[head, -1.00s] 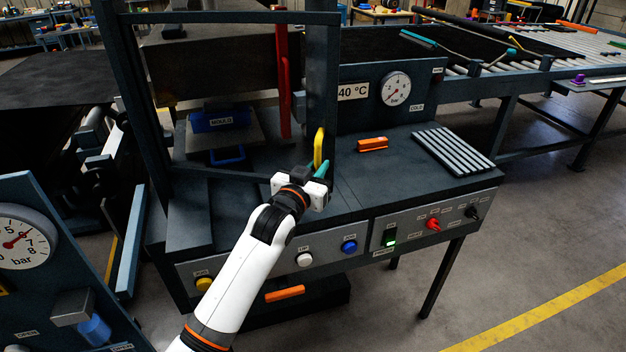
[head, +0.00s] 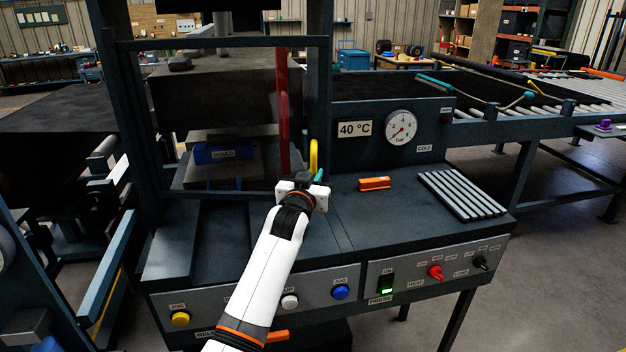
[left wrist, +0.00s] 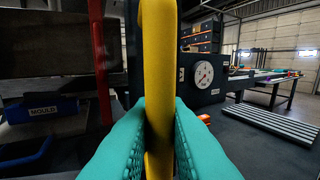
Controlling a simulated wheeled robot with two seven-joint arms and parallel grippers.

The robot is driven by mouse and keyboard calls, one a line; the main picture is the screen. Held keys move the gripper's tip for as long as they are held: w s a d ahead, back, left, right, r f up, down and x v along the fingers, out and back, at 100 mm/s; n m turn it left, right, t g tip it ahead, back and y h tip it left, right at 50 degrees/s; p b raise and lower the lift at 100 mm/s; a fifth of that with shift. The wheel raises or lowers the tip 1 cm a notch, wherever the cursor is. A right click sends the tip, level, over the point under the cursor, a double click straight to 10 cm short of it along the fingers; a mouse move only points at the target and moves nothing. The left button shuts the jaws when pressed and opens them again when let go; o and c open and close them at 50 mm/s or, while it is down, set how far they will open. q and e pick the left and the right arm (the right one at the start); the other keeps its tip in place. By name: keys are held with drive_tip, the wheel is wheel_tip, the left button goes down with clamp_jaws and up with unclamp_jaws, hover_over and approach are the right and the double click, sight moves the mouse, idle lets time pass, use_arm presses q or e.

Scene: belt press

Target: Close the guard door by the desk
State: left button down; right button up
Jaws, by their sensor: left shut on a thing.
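The guard door (head: 228,43) is a dark blue-grey frame across the front of the press opening. Its yellow handle (head: 313,154) stands upright near the right post. My left gripper (head: 319,178) is at the lower part of this handle. In the left wrist view its teal fingers (left wrist: 160,130) are shut on the yellow handle (left wrist: 158,60), one on each side. I cannot tell whether the door is flush with the press frame. My right gripper is not in view.
Behind the door are a blue mould block (head: 222,153) and a red upright bar (head: 282,110). An orange block (head: 374,184) and a ribbed grey plate (head: 461,194) lie on the desk at right. Buttons line the front panel (head: 440,273). A roller conveyor (head: 520,120) stands behind.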

use_arm(q)
drive_tip(key=c, duration=1.5)
unclamp_jaws()
drive_tip(key=shift+d, duration=0.15)
drive_tip(key=shift+o, duration=0.2)
drive_tip(key=shift+s, duration=0.15)
drive_tip(key=b+v, duration=0.2)
drive_tip(key=v, duration=0.9)
drive_tip(key=shift+s, duration=0.4)
drive_tip(key=shift+c, duration=0.2)
